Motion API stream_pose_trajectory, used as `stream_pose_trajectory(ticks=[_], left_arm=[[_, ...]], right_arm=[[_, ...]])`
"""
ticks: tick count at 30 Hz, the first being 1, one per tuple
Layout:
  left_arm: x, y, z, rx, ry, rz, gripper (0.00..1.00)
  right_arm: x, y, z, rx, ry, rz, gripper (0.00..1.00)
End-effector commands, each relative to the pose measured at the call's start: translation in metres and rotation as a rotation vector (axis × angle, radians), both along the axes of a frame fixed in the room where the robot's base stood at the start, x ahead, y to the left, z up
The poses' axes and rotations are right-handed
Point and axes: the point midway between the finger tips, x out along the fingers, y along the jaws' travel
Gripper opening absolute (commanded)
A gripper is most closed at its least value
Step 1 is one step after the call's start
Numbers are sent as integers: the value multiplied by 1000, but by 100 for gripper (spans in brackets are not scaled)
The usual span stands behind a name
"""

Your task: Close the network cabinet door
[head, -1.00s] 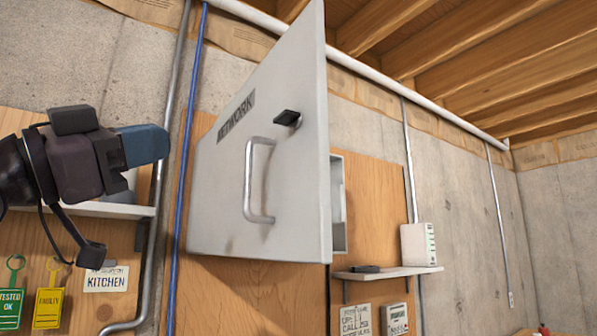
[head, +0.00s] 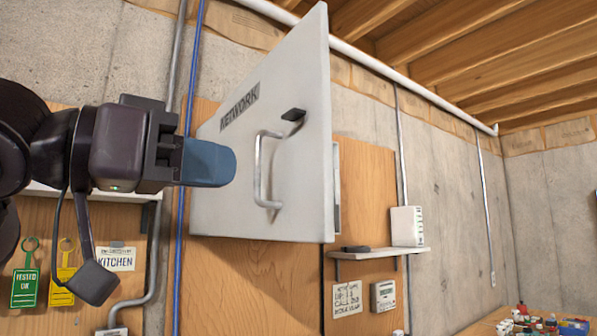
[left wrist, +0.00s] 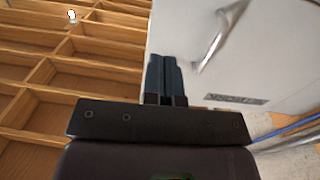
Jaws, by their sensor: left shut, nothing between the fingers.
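The network cabinet door (head: 300,150) is a grey-white panel labelled NETWORK, and it stands swung open from the wall. It has a metal bar handle (head: 262,172) and a small black latch (head: 293,114). Part of the cabinet body (head: 337,188) shows behind the door's right edge. My left gripper (head: 232,165) is shut and empty, in front of the door's outer face, just left of the handle. In the left wrist view, its fingers (left wrist: 164,78) lie over the door (left wrist: 270,50), with the handle (left wrist: 220,38) beside them. I cannot tell whether they touch the door. My right gripper is not in view.
A small shelf (head: 375,253) with a white router (head: 407,226) is right of the cabinet. A blue pipe (head: 187,110) and grey conduits run up the wall at left. Tags and a KITCHEN sign (head: 116,259) hang below my left arm. A cluttered surface (head: 540,325) shows at lower right.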

Motion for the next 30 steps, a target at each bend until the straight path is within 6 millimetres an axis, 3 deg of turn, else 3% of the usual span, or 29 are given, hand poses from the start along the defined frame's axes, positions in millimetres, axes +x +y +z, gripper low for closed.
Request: stream_pose_trajectory(ticks=[9, 15, 30], left_arm=[[29, -49, 1, 0, 0, -4, 0], [44, -71, 1, 1, -1, -2, 0], [53, -83, 0, 0, -2, 0, 0]], right_arm=[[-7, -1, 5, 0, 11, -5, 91], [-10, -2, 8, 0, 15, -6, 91], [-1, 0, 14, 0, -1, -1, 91]])
